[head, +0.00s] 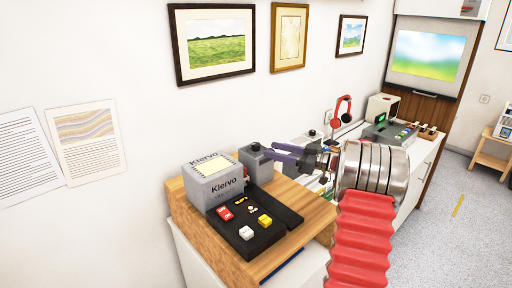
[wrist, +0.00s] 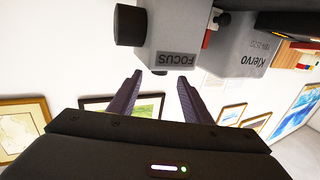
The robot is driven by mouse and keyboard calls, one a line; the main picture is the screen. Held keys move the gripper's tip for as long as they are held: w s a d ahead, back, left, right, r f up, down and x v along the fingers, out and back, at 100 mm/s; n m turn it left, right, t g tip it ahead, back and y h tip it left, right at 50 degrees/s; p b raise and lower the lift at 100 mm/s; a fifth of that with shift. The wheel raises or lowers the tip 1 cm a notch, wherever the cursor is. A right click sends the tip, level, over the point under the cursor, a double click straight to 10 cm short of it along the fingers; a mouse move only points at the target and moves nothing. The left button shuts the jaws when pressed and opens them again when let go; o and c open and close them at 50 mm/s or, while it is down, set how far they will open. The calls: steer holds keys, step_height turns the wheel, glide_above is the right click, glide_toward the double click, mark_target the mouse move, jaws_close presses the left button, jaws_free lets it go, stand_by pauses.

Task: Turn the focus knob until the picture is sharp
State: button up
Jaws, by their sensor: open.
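A small grey box (head: 257,163) with a dark knob (head: 255,147) on top stands on the wooden counter. In the wrist view the box (wrist: 173,35) bears a FOCUS label, and a black round knob (wrist: 129,25) sticks out from its left side. My gripper (head: 272,152) is open beside the box, its purple fingers pointing toward it. In the wrist view my gripper (wrist: 159,79) has its fingers apart with nothing visibly held, below the label and the knob. The wall screen (head: 427,53) shows a blurred green and blue picture.
A grey Kiervo unit (head: 213,184) and a black panel with coloured buttons (head: 250,222) stand left of and in front of the box. Red headphones (head: 341,110) and other devices stand farther along the counter. Framed prints (head: 214,42) hang on the wall.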

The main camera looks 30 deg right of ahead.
mark_target(256, 144)
steer(key=x, duration=0.8)
steer(key=c, duration=1.1)
